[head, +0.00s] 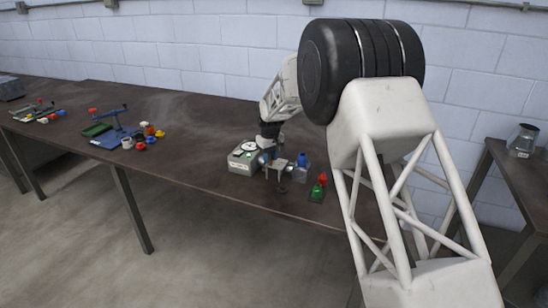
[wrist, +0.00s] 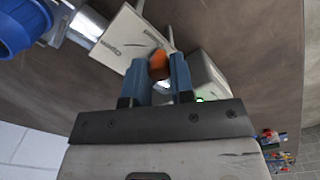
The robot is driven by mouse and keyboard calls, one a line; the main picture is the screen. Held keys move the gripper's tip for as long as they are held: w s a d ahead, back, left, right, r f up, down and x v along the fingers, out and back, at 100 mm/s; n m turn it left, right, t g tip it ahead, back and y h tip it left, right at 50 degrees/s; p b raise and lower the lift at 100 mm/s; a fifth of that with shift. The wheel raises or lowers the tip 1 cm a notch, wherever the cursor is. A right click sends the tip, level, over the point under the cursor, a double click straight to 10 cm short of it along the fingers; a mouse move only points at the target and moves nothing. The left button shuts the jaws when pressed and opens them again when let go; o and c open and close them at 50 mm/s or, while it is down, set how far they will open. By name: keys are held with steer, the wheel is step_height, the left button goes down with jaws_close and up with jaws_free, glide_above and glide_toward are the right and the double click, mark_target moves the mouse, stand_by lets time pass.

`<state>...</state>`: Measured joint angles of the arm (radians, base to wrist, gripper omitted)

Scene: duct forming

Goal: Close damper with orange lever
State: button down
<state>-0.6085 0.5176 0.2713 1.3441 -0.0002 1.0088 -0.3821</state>
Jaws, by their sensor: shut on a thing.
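The orange lever (wrist: 158,65) shows in the wrist view between the two blue fingertips of my gripper (wrist: 158,76). My gripper is shut on the lever. A shiny metal duct piece (wrist: 84,25) meets the plate from the left. In the head view my gripper (head: 267,156) is down at the small duct assembly (head: 283,170) on the bench, where the lever is too small to make out.
A grey box (head: 240,165) with a round dial and green light stands just left of the assembly. Red and green items (head: 319,188) stand at right. A blue ring (wrist: 24,24) is at the wrist view's upper left. The dark bench (head: 205,150) is clear further left, before tools and coloured parts.

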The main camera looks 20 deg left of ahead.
steer(key=shift+a+r+m, duration=0.1)
steer(key=shift+a+m, duration=0.45)
steer(key=shift+m, duration=0.65)
steer(key=c, duration=1)
jaws_free()
steer(key=shift+o, duration=0.2)
step_height(320, 180, up, 8)
